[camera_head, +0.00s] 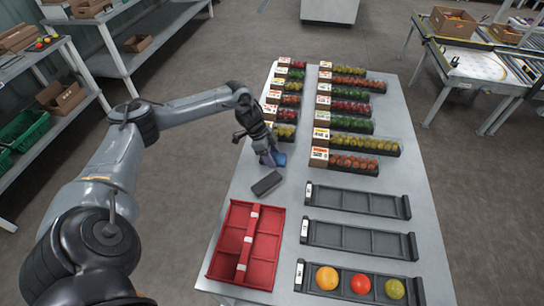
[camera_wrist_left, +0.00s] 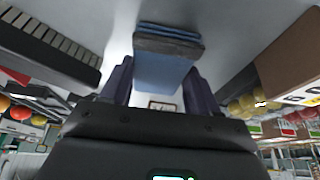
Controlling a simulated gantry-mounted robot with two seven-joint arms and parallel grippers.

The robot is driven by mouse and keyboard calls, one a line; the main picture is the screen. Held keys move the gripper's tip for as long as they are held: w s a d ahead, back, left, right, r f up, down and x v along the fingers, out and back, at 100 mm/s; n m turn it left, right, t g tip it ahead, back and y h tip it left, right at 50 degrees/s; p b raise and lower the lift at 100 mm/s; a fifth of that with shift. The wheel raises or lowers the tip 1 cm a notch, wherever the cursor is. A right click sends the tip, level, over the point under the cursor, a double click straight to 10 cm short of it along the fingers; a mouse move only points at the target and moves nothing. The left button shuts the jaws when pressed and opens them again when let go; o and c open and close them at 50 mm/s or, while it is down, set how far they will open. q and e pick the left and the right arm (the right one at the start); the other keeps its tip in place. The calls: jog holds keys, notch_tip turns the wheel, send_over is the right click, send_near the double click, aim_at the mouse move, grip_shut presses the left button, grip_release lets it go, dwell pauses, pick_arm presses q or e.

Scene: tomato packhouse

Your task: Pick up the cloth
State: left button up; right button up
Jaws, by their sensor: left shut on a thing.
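A folded blue cloth (camera_head: 280,159) is at the left gripper's fingertips, above or at the grey table (camera_head: 292,178); I cannot tell whether it touches the table. In the left wrist view the cloth (camera_wrist_left: 160,72) sits between the two fingers, with a darker grey-blue folded end beyond them. My left gripper (camera_head: 270,157) is shut on the cloth, and it also shows in the left wrist view (camera_wrist_left: 160,82). The fingers hide part of the cloth. My right gripper is in neither view.
A dark grey block (camera_head: 267,183) lies close to the cloth; a ribbed dark object (camera_wrist_left: 48,45) shows in the wrist view. A red divided crate (camera_head: 226,245) is at front left. Filled punnet rows (camera_head: 348,163) stand behind; three black trays (camera_head: 357,201) lie at right, the front one holding fruit.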

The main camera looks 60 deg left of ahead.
aim_at(278, 157)
pick_arm(q)
notch_tip(278, 157, up, 4)
jog(key=shift+r+p, duration=0.1)
jog(key=shift+p, duration=0.4)
jog(key=d+r+p, duration=0.2)
jog(key=d+r, duration=0.4)
jog(key=d, duration=0.5)
jog(key=shift+w+d+r, duration=0.25)
jog(key=shift+w+d, duration=0.1)
jog(key=shift+w, duration=0.1)
jog(key=o, duration=0.5)
jog(key=c, duration=0.4)
